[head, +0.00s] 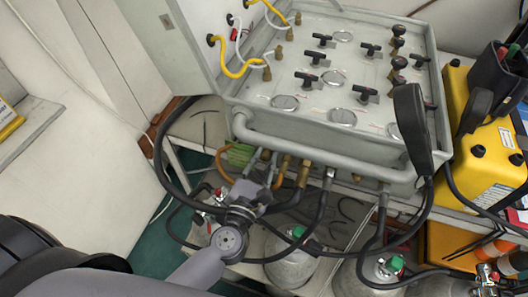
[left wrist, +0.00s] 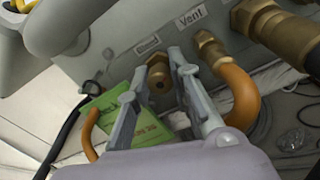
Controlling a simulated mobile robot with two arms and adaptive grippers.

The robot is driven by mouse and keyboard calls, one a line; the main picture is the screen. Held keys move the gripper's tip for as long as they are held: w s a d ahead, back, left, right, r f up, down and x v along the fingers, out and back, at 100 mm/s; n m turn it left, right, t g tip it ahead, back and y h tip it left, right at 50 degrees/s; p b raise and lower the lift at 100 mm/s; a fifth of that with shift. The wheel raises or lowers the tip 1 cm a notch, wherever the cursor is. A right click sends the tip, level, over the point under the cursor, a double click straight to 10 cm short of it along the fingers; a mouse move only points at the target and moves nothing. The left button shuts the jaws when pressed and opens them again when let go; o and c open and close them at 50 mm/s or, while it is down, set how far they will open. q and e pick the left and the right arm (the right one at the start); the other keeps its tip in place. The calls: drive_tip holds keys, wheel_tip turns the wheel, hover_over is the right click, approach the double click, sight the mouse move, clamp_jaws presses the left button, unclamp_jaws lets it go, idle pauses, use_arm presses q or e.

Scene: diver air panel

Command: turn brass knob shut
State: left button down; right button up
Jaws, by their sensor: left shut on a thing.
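The brass knob (left wrist: 159,82) shows in the left wrist view under the panel's front face, below a small label that is too blurred to read. My left gripper (left wrist: 157,70) has one finger on each side of it and is shut on it. In the head view my left gripper (head: 262,176) reaches up to the row of fittings under the front edge of the grey air panel (head: 310,104). There the knob is mostly hidden by my fingers. My right gripper is in neither view.
An orange hose (left wrist: 240,95) bends down from a brass fitting (left wrist: 207,45) labelled Vent, close to my right-hand finger. A green booklet (left wrist: 140,128) lies behind the fingers. Black hoses (head: 325,215) and gas cylinders (head: 290,262) crowd the space below the panel.

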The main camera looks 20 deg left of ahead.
use_arm(q)
drive_tip(key=m+p, duration=0.2)
drive_tip(key=m, duration=0.3)
drive_tip(key=shift+p, duration=0.35)
idle(0.4)
drive_tip(key=c, duration=1.7)
unclamp_jaws()
drive_tip(key=s, duration=1.2)
drive_tip(key=shift+a+f, duration=0.15)
